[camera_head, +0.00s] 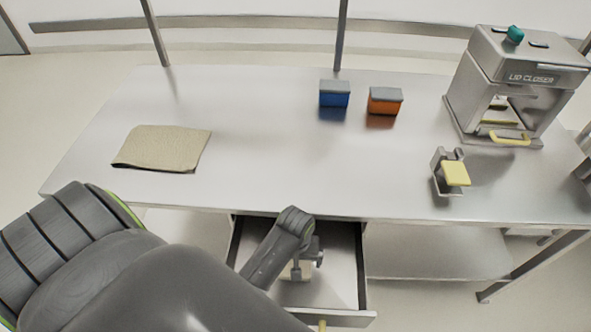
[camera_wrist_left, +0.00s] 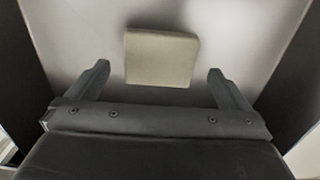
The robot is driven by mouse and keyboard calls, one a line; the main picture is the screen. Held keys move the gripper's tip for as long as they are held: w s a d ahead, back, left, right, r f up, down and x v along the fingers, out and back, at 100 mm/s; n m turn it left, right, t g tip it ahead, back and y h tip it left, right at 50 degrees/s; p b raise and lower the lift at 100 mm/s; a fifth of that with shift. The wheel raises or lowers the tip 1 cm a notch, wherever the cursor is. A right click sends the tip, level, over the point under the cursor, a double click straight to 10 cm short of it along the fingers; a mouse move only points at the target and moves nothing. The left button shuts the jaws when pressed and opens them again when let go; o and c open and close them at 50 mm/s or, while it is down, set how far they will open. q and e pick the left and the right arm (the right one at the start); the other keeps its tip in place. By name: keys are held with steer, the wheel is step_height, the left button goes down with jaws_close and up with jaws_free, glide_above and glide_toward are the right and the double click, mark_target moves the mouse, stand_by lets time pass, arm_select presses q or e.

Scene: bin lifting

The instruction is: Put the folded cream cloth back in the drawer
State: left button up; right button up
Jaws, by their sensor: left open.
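A beige cloth (camera_head: 162,147), flat and folded-looking, lies on the left part of the table in the head view. The drawer (camera_head: 345,318) under the table's front edge is pulled open. My left gripper (camera_head: 303,265) reaches down into the drawer, partly hidden by its own wrist. In the left wrist view the gripper (camera_wrist_left: 158,70) is open, its fingers wide apart. A small cream, thick, squarish piece like a folded cloth (camera_wrist_left: 161,58) lies on the drawer floor (camera_wrist_left: 75,45), just ahead of and between the fingertips. I see no contact. My right gripper is not in view.
A blue box (camera_head: 334,94) and an orange box (camera_head: 384,101) stand at the back of the table (camera_head: 250,170). A grey machine (camera_head: 490,85) stands at right. A small clamp with a yellow pad (camera_head: 456,173) sits near the front right edge. The table's middle is clear.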

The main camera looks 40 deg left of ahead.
arm_select(q)
step_height(320, 180, up, 9)
stand_by(0.3)
steer(key=shift+f, duration=0.1)
stand_by(0.4)
